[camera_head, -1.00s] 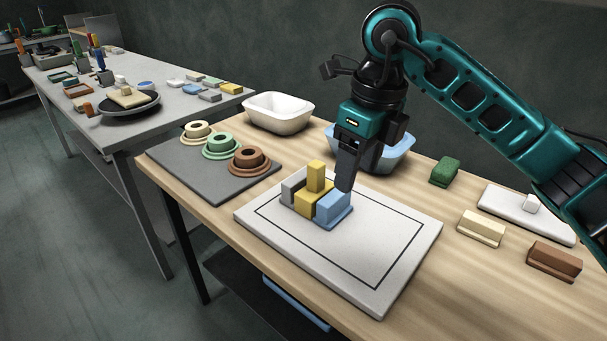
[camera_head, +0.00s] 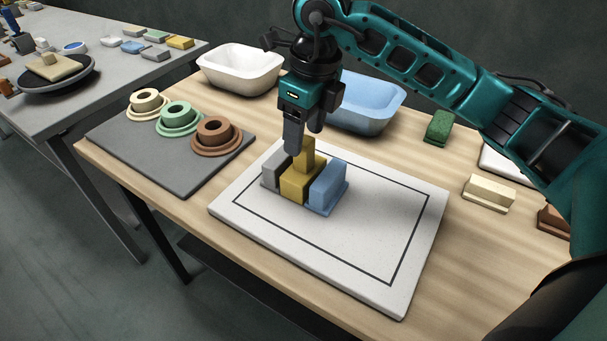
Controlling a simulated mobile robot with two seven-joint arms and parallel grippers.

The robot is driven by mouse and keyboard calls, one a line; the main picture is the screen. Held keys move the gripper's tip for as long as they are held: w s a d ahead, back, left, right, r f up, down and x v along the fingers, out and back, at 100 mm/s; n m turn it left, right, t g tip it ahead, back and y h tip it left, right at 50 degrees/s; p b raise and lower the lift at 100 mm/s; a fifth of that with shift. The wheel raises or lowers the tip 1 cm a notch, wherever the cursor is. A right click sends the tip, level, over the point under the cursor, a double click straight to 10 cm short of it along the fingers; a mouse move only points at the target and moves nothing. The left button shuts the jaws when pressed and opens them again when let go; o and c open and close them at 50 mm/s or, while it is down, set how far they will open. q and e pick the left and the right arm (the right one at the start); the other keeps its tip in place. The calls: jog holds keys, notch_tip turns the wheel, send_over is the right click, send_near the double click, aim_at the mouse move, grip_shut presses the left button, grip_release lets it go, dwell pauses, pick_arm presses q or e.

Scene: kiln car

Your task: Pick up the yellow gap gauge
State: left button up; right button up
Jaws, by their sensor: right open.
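The yellow gap gauge (camera_head: 297,184) stands on the white board (camera_head: 352,245), with a narrow part rising from its wider base. It sits between a grey block (camera_head: 273,170) on its left and a light blue block (camera_head: 328,186) on its right. My right gripper (camera_head: 304,136) is open and points down at the top of the yellow upright. One finger shows on each side of that top; I cannot tell whether they touch it. My left gripper is not in view.
A white basin (camera_head: 240,72) and a blue basin (camera_head: 365,108) stand behind. A grey mat (camera_head: 150,160) with several ringed pieces lies left. Green (camera_head: 439,127) and cream (camera_head: 489,193) blocks lie right. The front of the board is clear.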

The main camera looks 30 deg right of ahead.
aim_at(303, 153)
jog(key=f, duration=0.5)
jog(key=shift+w+f, duration=0.4)
grip_shut()
dwell(0.4)
